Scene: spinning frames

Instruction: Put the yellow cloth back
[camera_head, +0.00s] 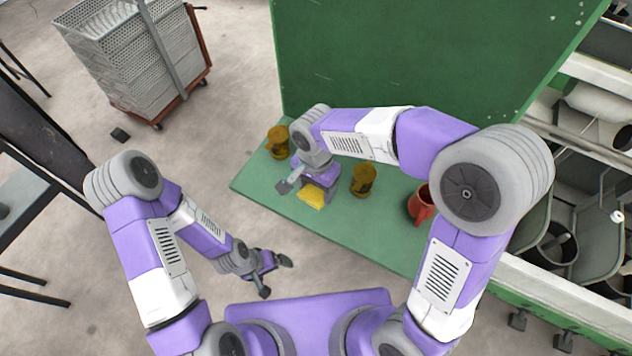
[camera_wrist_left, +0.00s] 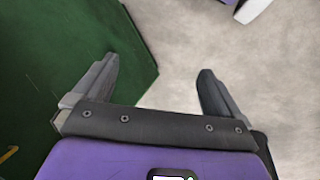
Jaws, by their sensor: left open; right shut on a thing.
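The yellow cloth (camera_head: 312,197) is at the front edge of the green bench (camera_head: 340,226) in the head view, partly covered by my right gripper. My right gripper (camera_head: 307,190) reaches down over the bench and is shut on the cloth. Whether the cloth touches the bench top is hard to tell. My left gripper (camera_head: 276,277) is open and empty, lower in the picture, off the bench's front edge and over the floor. In the left wrist view its two fingers (camera_wrist_left: 157,82) are spread with nothing between them.
One amber jar (camera_head: 278,143) stands left of my right gripper and another amber jar (camera_head: 363,180) to its right. A red mug (camera_head: 421,204) stands further right, near my right arm. A green panel (camera_head: 400,55) rises behind the bench. Stacked grey crates (camera_head: 130,55) stand far left.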

